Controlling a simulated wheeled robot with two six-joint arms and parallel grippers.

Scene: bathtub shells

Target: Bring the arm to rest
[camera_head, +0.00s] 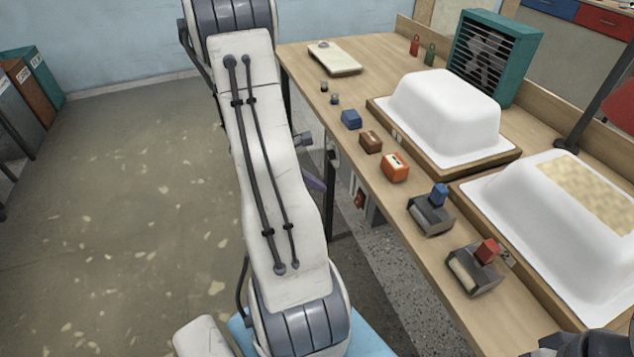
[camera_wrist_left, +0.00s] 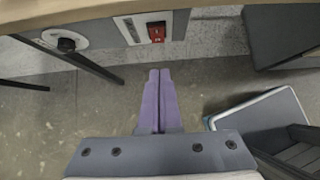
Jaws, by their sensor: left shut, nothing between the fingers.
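My left arm runs from the top of the head view down its middle, in front of the left end of the workbench. My left gripper (camera_head: 316,182) is mostly hidden behind this arm, with a bit of purple finger showing beside the bench's front edge. In the left wrist view both purple fingers (camera_wrist_left: 159,90) lie side by side, shut and empty. They point at the floor below the bench front and touch nothing that I can see.
The workbench (camera_head: 380,62) holds two white tub shells (camera_head: 446,105) on wooden boards, a teal fan heater (camera_head: 490,55), a clipboard (camera_head: 335,58) and several small blocks. A red switch (camera_wrist_left: 156,32) sits on the bench front. Bins (camera_head: 38,75) stand far left; the left floor is open.

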